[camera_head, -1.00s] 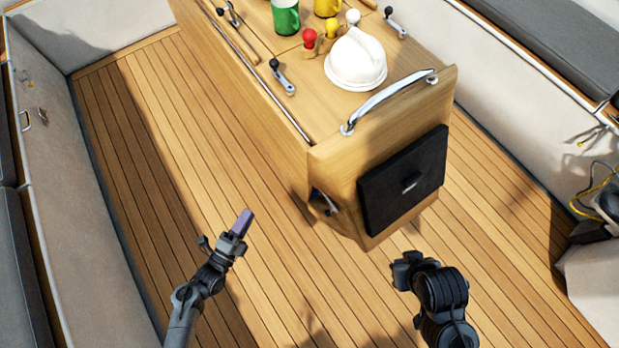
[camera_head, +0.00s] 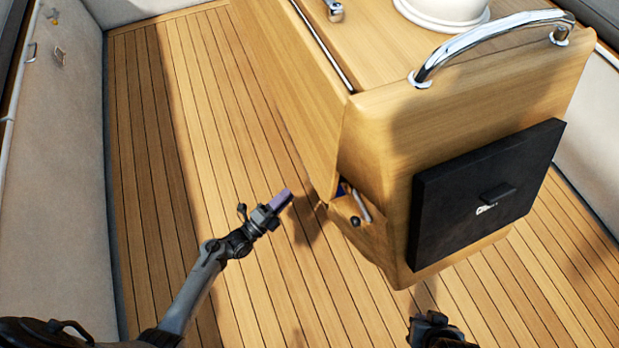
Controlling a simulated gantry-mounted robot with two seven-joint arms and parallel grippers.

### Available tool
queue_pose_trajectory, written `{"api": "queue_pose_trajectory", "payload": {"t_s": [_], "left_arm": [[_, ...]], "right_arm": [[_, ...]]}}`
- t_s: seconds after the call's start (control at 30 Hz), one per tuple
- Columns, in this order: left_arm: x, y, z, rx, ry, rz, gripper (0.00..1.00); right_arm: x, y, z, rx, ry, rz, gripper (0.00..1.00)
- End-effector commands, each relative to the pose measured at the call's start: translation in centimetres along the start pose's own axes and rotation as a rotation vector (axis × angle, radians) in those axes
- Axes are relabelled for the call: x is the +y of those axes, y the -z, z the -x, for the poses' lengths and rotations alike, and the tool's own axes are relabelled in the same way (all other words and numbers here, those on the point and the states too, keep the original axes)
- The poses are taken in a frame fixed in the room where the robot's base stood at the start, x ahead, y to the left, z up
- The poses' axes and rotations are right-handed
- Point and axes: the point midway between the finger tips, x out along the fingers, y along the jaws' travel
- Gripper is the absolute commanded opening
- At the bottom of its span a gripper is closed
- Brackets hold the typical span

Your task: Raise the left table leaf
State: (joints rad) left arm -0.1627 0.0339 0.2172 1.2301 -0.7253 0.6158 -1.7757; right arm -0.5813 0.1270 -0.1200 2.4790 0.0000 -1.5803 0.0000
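The left table leaf (camera_head: 290,95) hangs down along the left side of the wooden cockpit table (camera_head: 465,125). A long metal hinge line (camera_head: 322,45) runs along its top edge. My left gripper (camera_head: 284,200), with purple-grey fingers, is in the open just left of the leaf's lower near corner and apart from it. Its fingers look close together, but the gap between them cannot be made out. My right gripper (camera_head: 432,330) is at the bottom edge, below the table's end panel, and is partly cut off. Its fingers cannot be made out.
A chrome handrail (camera_head: 490,40) tops the table's end, with a black box (camera_head: 485,195) on the panel below. A white object (camera_head: 445,8) stands on the table top. A storage pocket (camera_head: 358,215) is beside the leaf's near end. Teak floor (camera_head: 210,120) is clear to the left.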

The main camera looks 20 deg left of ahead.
Motion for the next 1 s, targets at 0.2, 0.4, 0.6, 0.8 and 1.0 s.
{"api": "queue_pose_trajectory", "payload": {"t_s": [0.2, 0.4, 0.6, 0.8, 1.0], "left_arm": [[0.2, 0.0, -2.2, 0.000, 0.006, 0.000, 0.23], [0.2, 0.0, -5.4, 0.000, 0.006, 0.000, 0.23], [0.2, 0.0, -8.4, -0.001, 0.006, 0.000, 0.23], [0.1, -0.1, -10.2, 0.000, 0.003, -0.001, 0.23], [0.0, 0.0, -10.7, 0.000, 0.002, 0.000, 0.23]], "right_arm": [[-0.1, -0.2, -0.9, 0.003, 0.002, -0.003, 0.00], [-0.2, -0.6, -2.0, 0.004, 0.005, -0.007, 0.00], [-0.3, -0.8, -3.0, 0.004, 0.007, -0.009, 0.00], [-0.4, -1.0, -3.6, 0.004, 0.007, -0.009, 0.00], [-0.4, -1.1, -3.7, 0.004, 0.007, -0.009, 0.00]]}}
